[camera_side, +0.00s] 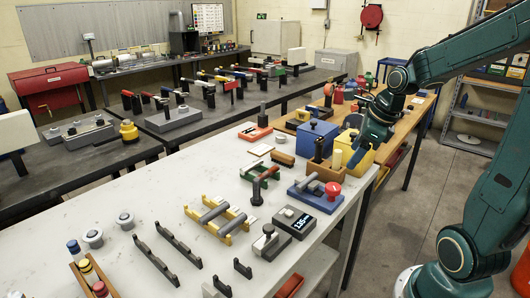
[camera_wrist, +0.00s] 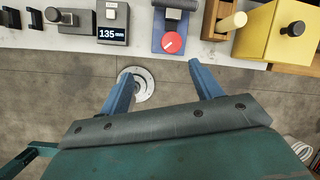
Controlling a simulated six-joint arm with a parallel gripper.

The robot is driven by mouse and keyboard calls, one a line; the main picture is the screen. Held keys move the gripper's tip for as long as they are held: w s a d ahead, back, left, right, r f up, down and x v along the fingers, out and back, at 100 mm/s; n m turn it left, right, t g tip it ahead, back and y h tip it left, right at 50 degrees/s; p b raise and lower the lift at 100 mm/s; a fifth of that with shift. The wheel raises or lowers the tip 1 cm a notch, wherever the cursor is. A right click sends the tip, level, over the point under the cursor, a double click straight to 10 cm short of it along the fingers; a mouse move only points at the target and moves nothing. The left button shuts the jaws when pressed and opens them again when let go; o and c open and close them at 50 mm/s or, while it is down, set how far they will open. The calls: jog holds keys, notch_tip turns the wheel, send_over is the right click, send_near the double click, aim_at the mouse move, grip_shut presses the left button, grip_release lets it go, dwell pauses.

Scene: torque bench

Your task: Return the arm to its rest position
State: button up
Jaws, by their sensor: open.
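My gripper (camera_wrist: 161,68) is open in the wrist view, with its two blue fingers spread apart and nothing between them. It points at the bench edge from over the floor. In the side view my gripper (camera_side: 352,158) hangs from my green arm at the right, in front of the yellow box (camera_side: 341,143) in the picture. The side view does not clearly show the gap between the fingers.
The white bench (camera_side: 150,196) carries a display unit (camera_side: 295,221), a blue fixture with a red knob (camera_side: 333,189), and yellow supports holding grey bars (camera_side: 219,218). A blue box (camera_side: 311,135) stands behind. Grey floor (camera_side: 400,215) is open right of the bench.

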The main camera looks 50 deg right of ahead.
jog(key=s+a+r+n, duration=0.2)
jog(key=a+n, duration=0.3)
jog(key=n, duration=0.5)
jog(key=s+a+r+n, duration=0.2)
jog(key=s+a+n, duration=0.2)
jog(key=n, duration=0.7)
jog(key=s+a+r+n+t, duration=0.1)
jog(key=s+a+r+n, duration=0.1)
jog(key=s+a+n, duration=0.2)
jog(key=a+n, duration=0.3)
jog(key=n, duration=0.4)
